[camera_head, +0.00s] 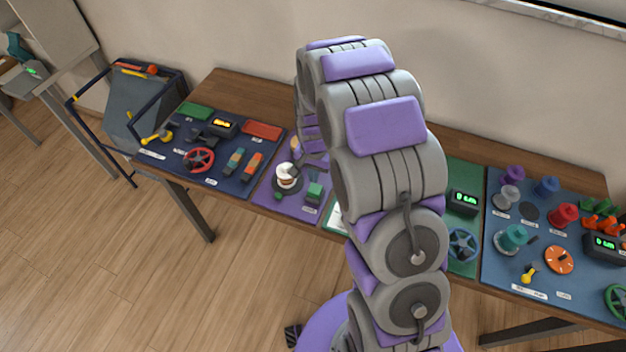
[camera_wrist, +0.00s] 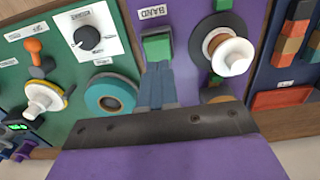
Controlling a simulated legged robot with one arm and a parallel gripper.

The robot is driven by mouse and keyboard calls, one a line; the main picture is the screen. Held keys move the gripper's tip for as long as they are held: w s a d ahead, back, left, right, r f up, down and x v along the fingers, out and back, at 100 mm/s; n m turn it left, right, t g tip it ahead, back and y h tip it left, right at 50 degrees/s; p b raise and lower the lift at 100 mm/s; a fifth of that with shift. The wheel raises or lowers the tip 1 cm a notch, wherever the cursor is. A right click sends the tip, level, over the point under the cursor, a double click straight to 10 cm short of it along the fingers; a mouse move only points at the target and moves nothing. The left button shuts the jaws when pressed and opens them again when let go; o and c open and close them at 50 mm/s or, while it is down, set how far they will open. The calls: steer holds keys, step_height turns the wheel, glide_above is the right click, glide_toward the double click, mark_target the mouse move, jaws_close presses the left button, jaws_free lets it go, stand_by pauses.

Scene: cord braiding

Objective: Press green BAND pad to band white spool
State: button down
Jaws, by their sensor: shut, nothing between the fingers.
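The green BAND pad (camera_wrist: 157,46) is a small green block on the purple panel, below its BAND label in the wrist view. It also shows in the head view (camera_head: 315,189). The white spool (camera_wrist: 233,56) sits on a dark round base to the right of the pad, with a brown band around its core; it is in the head view too (camera_head: 286,170). My gripper (camera_wrist: 158,72) is shut and empty, its fingertips at the pad's near edge in the wrist view. I cannot tell whether they touch it. My arm hides part of the bench in the head view.
A teal ring (camera_wrist: 110,96), a white knob plate (camera_wrist: 90,38) and a white spool on a yellow disc (camera_wrist: 42,97) are left of my fingers. A dark blue panel (camera_head: 232,182) with a red wheel (camera_head: 198,159) adjoins the purple panel.

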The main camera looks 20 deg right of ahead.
mark_target(315, 190)
step_height(315, 190, up, 7)
steer(key=shift+d+r+p, duration=0.15)
steer(key=shift+d+p, duration=0.15)
steer(key=shift+p, duration=0.15)
steer(key=shift+a, duration=0.2)
steer(key=s+r+n, duration=0.4)
steer(key=s+r, duration=0.8)
steer(key=s, duration=0.4)
steer(key=s+r+n+g, duration=0.1)
steer(key=s+r+n, duration=0.2)
steer(key=s, duration=1.5)
steer(key=shift+a+r+g, duration=0.15)
steer(key=shift+r+g, duration=0.15)
steer(key=shift+g, duration=0.1)
